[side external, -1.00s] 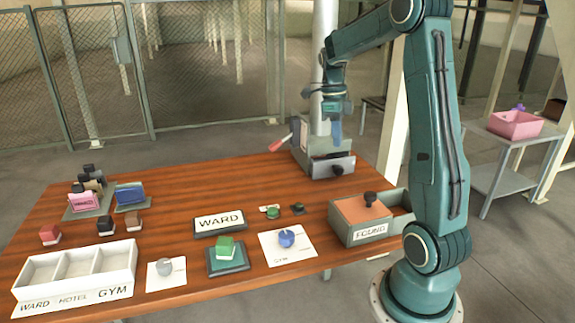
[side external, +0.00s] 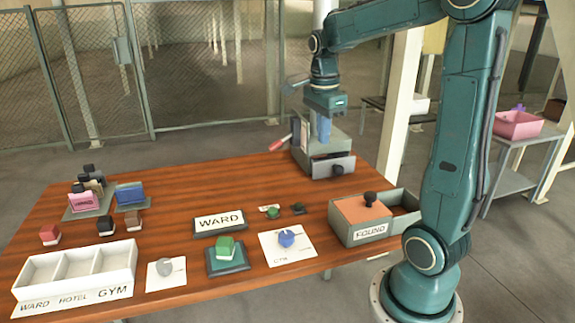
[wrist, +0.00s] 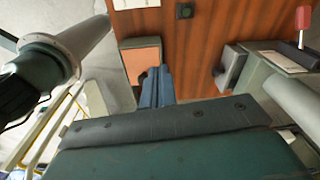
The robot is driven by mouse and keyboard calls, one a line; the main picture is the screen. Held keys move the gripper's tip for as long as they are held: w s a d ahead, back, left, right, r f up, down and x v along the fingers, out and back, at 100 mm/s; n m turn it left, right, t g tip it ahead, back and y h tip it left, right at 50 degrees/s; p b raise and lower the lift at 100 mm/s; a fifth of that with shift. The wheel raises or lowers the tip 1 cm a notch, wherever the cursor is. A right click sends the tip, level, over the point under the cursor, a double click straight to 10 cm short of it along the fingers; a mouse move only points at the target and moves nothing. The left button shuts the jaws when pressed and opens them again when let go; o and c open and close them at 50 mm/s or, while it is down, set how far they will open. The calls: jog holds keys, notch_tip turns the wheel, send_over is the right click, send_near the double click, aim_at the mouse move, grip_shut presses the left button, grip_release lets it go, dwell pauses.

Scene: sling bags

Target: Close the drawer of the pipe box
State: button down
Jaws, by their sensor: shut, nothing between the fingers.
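The pipe box (side external: 315,143), grey with a white pipe behind it, stands at the table's back right corner. Its drawer (side external: 330,168) sticks out at the front, with a dark round knob (side external: 338,170). In the wrist view the box (wrist: 255,80) and its drawer (wrist: 231,66) lie right of my fingers. My gripper (side external: 324,130) points down, its blue fingers together and empty. In the side view it overlaps the top of the box; I cannot tell how far above or behind the drawer it is. In the wrist view my gripper (wrist: 156,85) overlaps the floor and the FOUND box's edge.
The grey FOUND box (side external: 368,232), with an orange top and dark knob, stands at the right table edge. A red-handled lever (side external: 280,143) juts left from the pipe box. The WARD sign (side external: 219,222) and small stamps lie farther forward. The table's back left is clear.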

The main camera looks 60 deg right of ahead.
jog(key=c, duration=2.2)
grip_release()
jog(key=shift+a, duration=0.1)
jog(key=c, duration=1.4)
grip_release()
jog(key=shift+c, duration=0.2)
jog(key=o, duration=0.4)
jog(key=shift+w+d+f+n, duration=0.1)
jog(key=shift+d+f+n, duration=0.05)
jog(key=shift+d+n, duration=0.15)
jog(key=shift+c, duration=0.2)
jog(key=shift+o, duration=0.4)
jog(key=shift+w+d+f+n, duration=0.1)
jog(key=shift+d+f+n, duration=0.15)
jog(key=shift+n, duration=0.05)
jog(key=n+h, duration=0.6)
jog(key=n, duration=1.2)
send_near(338, 168)
jog(key=v, duration=0.3)
jog(key=shift+s+a+r+t, duration=0.1)
jog(key=shift+s+r+t, duration=0.1)
jog(key=shift+s+t, duration=0.2)
jog(key=shift+x, duration=6.85)
